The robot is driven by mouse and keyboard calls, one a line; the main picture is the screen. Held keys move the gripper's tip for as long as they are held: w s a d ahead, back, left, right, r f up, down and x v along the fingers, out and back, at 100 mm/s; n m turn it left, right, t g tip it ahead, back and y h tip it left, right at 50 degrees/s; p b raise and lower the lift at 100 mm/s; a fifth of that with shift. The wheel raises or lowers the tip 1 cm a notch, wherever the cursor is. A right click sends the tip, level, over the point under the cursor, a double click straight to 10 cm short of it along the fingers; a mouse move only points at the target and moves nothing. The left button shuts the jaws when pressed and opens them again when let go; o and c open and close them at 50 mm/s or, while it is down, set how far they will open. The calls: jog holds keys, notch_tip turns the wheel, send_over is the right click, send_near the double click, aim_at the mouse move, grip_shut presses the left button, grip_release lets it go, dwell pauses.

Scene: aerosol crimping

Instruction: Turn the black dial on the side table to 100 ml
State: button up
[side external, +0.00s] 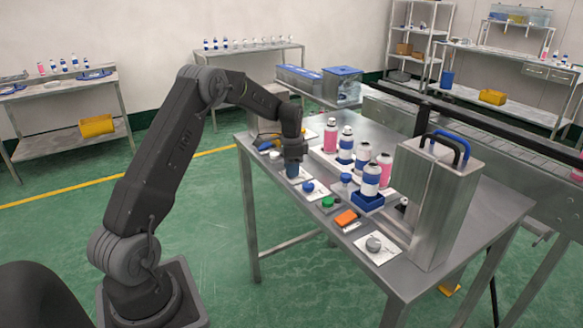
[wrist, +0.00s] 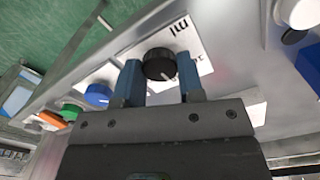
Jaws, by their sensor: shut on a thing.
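The black dial (wrist: 159,64) sits on a white card marked "ml" (wrist: 183,25) in the wrist view, with a pale pointer line on its face. My gripper (wrist: 160,80) has its two blue fingers on either side of the dial, shut on it. In the side view my gripper (side external: 293,168) points down at the left edge of the metal side table (side external: 330,220), and the dial there is hidden behind it. The scale numbers on the card are mostly covered or too small to read.
Pink and white bottles (side external: 371,180) stand behind. A tall metal machine (side external: 440,205) stands at the right.

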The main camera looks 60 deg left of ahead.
jog(key=n, duration=0.4)
jog(key=shift+n, duration=0.3)
jog(key=shift+r+n, duration=0.1)
jog(key=shift+n, duration=2.2)
jog(key=o, duration=0.9)
notch_tip(320, 180, up, 14)
jog(key=shift+f, duration=0.15)
